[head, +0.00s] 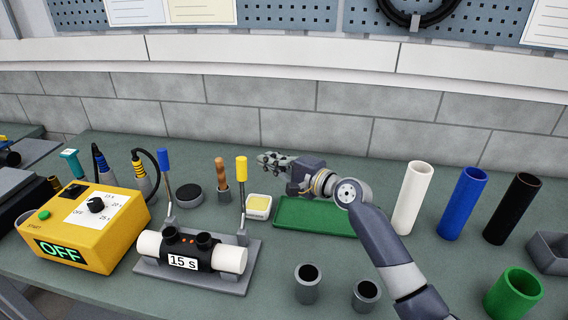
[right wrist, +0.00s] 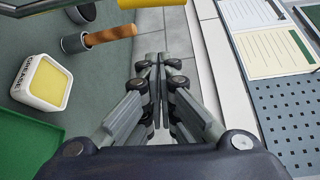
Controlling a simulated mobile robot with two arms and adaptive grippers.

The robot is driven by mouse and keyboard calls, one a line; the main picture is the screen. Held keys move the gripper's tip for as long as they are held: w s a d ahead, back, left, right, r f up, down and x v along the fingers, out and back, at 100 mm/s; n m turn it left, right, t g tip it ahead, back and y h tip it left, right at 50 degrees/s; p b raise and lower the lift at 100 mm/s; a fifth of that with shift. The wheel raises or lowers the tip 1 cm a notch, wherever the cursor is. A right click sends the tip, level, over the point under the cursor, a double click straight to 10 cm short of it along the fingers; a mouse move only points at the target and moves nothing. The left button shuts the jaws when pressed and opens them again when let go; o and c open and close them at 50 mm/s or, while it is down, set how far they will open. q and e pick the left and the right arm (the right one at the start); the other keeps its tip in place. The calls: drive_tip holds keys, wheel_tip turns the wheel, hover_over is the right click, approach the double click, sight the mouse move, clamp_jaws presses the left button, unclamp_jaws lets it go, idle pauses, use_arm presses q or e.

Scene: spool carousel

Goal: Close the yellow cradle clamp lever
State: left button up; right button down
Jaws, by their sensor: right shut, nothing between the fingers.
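The yellow clamp lever (head: 241,170) stands upright at the right end of the grey cradle (head: 205,284). Its yellow grip also shows at the top edge of the right wrist view (right wrist: 150,3). The blue clamp lever (head: 163,162) stands upright at the left end. A white pipe (head: 232,259) with a black coupler marked "15 s" (head: 190,251) lies in the cradle. My right gripper (head: 266,159) is shut and empty, just right of the yellow grip and apart from it in the picture. Its closed fingers show in the wrist view (right wrist: 158,65). My left gripper is not in view.
A yellow control box (head: 87,230) reading "OFF" stands left of the cradle. A grease tub (head: 259,207), a wooden-handled brush (head: 220,175) and a green tray (head: 300,217) are near my right arm. White, blue and black pipes (head: 463,203) stand at right. The wall is behind.

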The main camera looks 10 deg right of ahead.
sight(243, 186)
drive_tip(key=a+p, duration=0.1)
drive_tip(key=s+a+p, duration=0.2)
drive_tip(key=shift+s+r, duration=0.1)
drive_tip(key=shift+r, duration=0.15)
drive_tip(key=shift+s, duration=0.15)
